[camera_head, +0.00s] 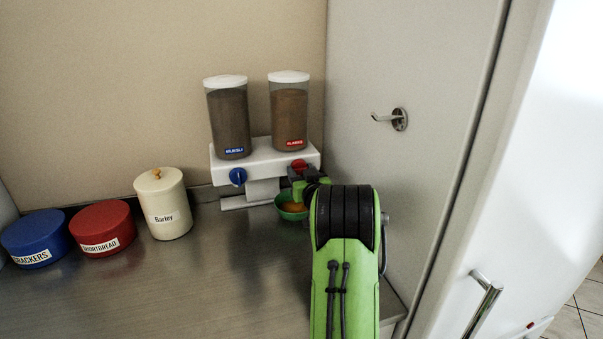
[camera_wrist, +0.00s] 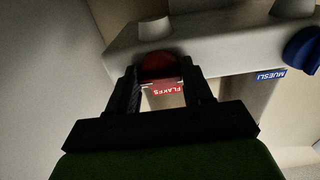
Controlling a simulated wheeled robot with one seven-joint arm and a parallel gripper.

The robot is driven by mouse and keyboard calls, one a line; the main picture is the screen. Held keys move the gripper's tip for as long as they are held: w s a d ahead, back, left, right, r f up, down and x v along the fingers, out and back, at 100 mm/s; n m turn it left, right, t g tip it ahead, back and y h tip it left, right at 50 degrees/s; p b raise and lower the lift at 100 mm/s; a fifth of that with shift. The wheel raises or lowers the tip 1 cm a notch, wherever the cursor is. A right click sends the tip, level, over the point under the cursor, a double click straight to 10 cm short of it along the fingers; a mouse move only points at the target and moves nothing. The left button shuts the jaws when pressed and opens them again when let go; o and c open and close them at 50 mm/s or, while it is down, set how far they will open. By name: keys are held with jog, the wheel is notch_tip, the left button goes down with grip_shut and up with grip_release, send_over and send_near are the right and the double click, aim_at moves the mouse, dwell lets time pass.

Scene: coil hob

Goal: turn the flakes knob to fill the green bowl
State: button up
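The flakes dispenser (camera_head: 289,115) is a clear canister with a white lid and a red label, filled with brown contents. Its red flakes knob (camera_head: 299,165) is on the front of the white base and also shows in the wrist view (camera_wrist: 158,64). My gripper (camera_head: 302,180) is at this knob; in the wrist view its two dark fingers (camera_wrist: 160,80) lie along both sides of it and appear closed on it. The green bowl (camera_head: 291,214) stands below the flakes side, with orange-brown contents inside. My arm hides part of its right side.
The muesli canister (camera_head: 229,125) with its blue knob (camera_head: 238,177) is left of the flakes. A barley jar (camera_head: 163,204), a red shortbread tin (camera_head: 102,228) and a blue crackers tin (camera_head: 35,238) stand further left. A wall with a hook (camera_head: 398,119) is close on the right.

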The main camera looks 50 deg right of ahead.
jog(key=shift+c, duration=0.8)
jog(key=shift+m, duration=0.3)
jog(key=m+b, duration=0.2)
jog(key=m, duration=0.1)
jog(key=m+b, duration=0.1)
jog(key=m, duration=0.4)
jog(key=shift+a, duration=0.1)
jog(key=m, duration=0.4)
jog(key=shift+m, duration=0.4)
jog(key=m+p, duration=0.1)
jog(key=m, duration=0.3)
jog(key=shift+r, duration=0.1)
jog(key=shift+m, duration=0.3)
